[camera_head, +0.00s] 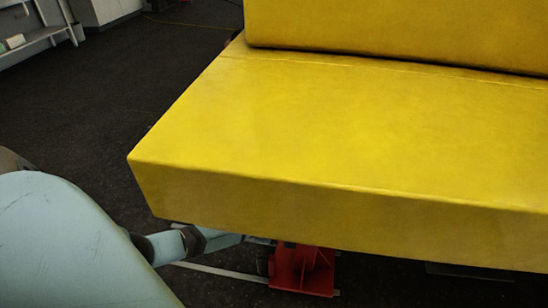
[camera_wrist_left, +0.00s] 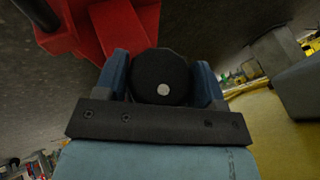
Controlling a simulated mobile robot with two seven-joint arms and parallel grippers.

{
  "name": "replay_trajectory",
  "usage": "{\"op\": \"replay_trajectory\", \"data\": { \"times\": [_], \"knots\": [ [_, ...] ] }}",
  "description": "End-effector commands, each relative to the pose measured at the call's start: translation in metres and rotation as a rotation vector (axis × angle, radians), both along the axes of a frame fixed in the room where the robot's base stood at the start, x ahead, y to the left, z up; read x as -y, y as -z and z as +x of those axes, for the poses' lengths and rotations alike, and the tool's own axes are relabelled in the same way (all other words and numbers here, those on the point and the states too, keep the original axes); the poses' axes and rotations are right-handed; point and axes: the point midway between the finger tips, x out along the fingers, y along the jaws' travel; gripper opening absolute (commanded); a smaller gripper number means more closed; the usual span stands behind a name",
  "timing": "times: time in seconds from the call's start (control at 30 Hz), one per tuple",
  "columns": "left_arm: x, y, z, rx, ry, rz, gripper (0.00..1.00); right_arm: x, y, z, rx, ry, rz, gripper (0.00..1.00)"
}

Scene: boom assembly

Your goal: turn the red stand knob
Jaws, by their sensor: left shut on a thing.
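The red stand (camera_head: 302,268) is partly hidden under the front edge of the yellow block in the head view. It also shows at the top left of the left wrist view (camera_wrist_left: 82,28). Its knob (camera_wrist_left: 150,72) is a round black piece with a white dot, facing the wrist camera. My left gripper (camera_wrist_left: 162,72) is shut on the knob, with one blue finger on each side. In the head view my left arm reaches in from the left to the stand, low beside the block; the fingertips and knob are hard to make out there. My right gripper is in neither view.
A large yellow padded block (camera_head: 300,130) fills the right of the head view and overhangs the stand. A flat metal bar lies on the dark floor (camera_head: 90,120) near the stand. Open floor lies to the left. A white shelf (camera_head: 35,38) stands at the far left.

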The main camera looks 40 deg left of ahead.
Motion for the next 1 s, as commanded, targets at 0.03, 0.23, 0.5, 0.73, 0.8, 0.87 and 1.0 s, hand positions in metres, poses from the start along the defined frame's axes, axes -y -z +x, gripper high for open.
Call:
{"op": "replay_trajectory", "data": {
  "times": [0.03, 0.23, 0.5, 0.73, 0.8, 0.87, 1.0],
  "knots": [
    [0.001, -0.001, -0.002, 0.025, 0.001, 0.019, 0.39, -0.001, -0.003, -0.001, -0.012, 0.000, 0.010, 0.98],
    [0.001, -0.001, -0.002, 0.131, -0.001, 0.081, 0.39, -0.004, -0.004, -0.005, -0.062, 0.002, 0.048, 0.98],
    [0.001, 0.000, -0.001, 0.210, 0.000, 0.130, 0.39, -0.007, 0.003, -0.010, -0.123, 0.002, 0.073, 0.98],
    [0.000, 0.001, -0.001, 0.226, -0.001, 0.141, 0.39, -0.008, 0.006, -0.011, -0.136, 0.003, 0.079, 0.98],
    [0.000, 0.001, -0.001, 0.226, -0.001, 0.141, 0.39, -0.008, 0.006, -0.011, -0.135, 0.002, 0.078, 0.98],
    [0.000, 0.001, -0.001, 0.226, -0.001, 0.141, 0.39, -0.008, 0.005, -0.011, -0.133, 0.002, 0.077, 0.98],
    [0.000, 0.001, -0.001, 0.225, -0.001, 0.140, 0.39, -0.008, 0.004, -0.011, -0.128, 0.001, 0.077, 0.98]
  ]
}}
